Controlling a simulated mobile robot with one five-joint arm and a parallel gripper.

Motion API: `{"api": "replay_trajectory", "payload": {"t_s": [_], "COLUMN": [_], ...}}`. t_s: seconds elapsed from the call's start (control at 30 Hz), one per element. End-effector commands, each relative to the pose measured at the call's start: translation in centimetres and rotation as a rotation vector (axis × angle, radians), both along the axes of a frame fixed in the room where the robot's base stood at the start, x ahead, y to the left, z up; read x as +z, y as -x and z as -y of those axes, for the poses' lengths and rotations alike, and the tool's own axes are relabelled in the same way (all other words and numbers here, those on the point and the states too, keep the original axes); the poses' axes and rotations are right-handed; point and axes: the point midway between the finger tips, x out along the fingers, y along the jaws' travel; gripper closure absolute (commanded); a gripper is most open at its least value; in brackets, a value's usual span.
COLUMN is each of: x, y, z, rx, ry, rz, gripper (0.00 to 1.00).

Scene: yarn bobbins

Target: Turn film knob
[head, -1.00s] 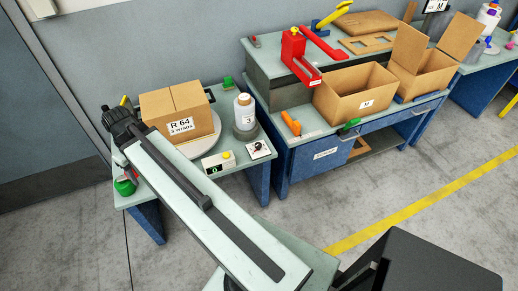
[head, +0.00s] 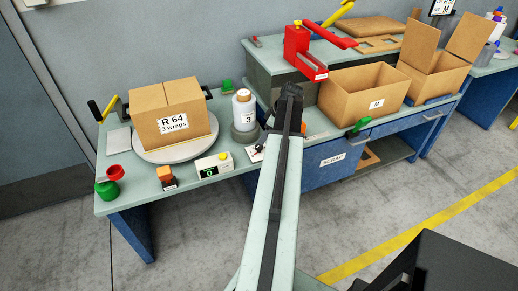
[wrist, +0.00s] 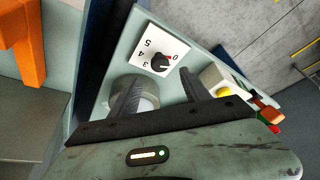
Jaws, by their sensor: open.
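The film knob (wrist: 159,63) is a black dial with a red pointer on a white plate, with the figures 0, 3, 4 and 5 legible around it. The red pointer is toward the 0. In the head view, the white plate of the film knob (head: 255,153) shows at the table's right end, partly hidden by my arm. My gripper (wrist: 157,88) is open in the wrist view. Its two dark fingers are apart with nothing held, and the knob appears beyond their tips, between them. In the head view, my gripper (head: 291,92) is at the arm's far end, its fingers not distinguishable.
A box marked R 64, 3 wraps (head: 168,112) sits on a round turntable (head: 150,155). Beside it are a white bobbin (head: 243,105) and a control box (head: 214,166) with a yellow button and green 0. An orange-handled tool (wrist: 22,45) lies on the neighbouring bench.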

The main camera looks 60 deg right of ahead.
Motion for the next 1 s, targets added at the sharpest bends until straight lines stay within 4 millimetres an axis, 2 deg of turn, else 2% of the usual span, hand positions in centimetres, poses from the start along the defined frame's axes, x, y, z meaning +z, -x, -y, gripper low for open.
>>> {"api": "replay_trajectory", "payload": {"t_s": [0.3, 0.4, 0.7, 0.77, 0.9, 0.93, 0.97, 1.0], "x": [-5.6, -6.7, -6.7, -6.7, -6.7, -6.7, -6.7, -6.7], "y": [-1.9, -2.5, -2.7, -2.7, -2.7, -2.7, -2.4, -2.5], "z": [-0.3, -0.4, -0.4, -0.4, -0.4, -0.4, -2.4, -1.4], "rx": [-0.001, 0.000, -0.002, -0.002, -0.003, -0.003, -0.003, -0.003], "ry": [0.000, 0.000, 0.000, 0.000, 0.000, 0.000, 0.000, -0.002], "rz": [-0.001, -0.001, -0.001, -0.001, -0.001, -0.001, -0.001, -0.001], "gripper": [0.45, 0.45, 0.45, 0.59, 0.98, 1.00, 1.00, 1.00]}}
